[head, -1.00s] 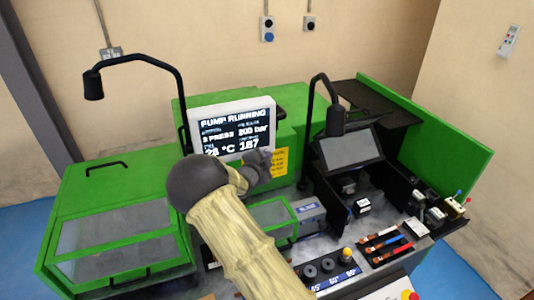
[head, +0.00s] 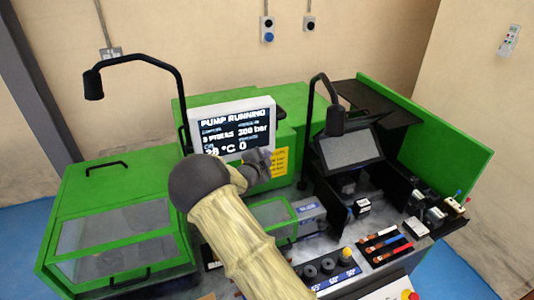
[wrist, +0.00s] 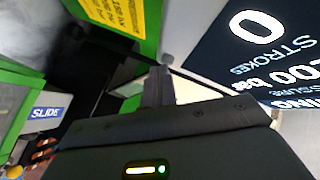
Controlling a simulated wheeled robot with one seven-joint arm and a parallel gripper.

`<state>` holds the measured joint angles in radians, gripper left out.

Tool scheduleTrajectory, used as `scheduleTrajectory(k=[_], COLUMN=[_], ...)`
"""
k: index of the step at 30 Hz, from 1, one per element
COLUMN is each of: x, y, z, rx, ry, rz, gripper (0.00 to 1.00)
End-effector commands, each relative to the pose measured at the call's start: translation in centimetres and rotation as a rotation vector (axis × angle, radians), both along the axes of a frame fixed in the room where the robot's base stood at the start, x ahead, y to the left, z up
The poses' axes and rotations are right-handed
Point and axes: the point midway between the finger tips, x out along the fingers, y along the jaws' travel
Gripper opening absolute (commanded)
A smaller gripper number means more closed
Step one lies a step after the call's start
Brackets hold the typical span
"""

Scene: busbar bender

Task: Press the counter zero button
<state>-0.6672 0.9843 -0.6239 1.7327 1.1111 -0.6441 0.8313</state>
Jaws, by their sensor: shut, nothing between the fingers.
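The counter display (head: 235,130) is a white-framed screen on the green machine. It reads "PUMP RUNNING", 200 bar, 28 °C and a stroke count of 0. In the wrist view the screen (wrist: 265,35) shows a large 0 above "STROKES". My gripper (head: 266,157) is shut and empty at the lower right corner of the display frame. Its closed fingers (wrist: 160,85) point at the frame's edge in the wrist view. The zero button cannot be made out; the fingers may cover it. I cannot tell whether they touch it.
A yellow label (head: 279,162) sits just right of my gripper. A black lamp arm (head: 311,115) stands further right, and another lamp (head: 94,85) arches at left. A clear-topped green guard (head: 272,212) lies below. Coloured-handled tools (head: 383,243) lie at right.

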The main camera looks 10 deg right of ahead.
Motion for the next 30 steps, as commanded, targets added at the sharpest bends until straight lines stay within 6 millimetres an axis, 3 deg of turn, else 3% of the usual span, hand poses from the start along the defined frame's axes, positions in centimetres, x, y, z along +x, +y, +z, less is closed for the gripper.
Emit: scheduleTrajectory(k=[12, 23, 30], x=[-1.7, -1.9, -3.6], y=[-0.3, -0.3, -0.7], z=[-0.1, -0.1, -0.3], rx=[0.001, 0.000, 0.000], ry=[0.000, 0.000, 0.001], rz=[0.001, 0.001, -0.001], gripper=[0.00, 0.00, 0.00])
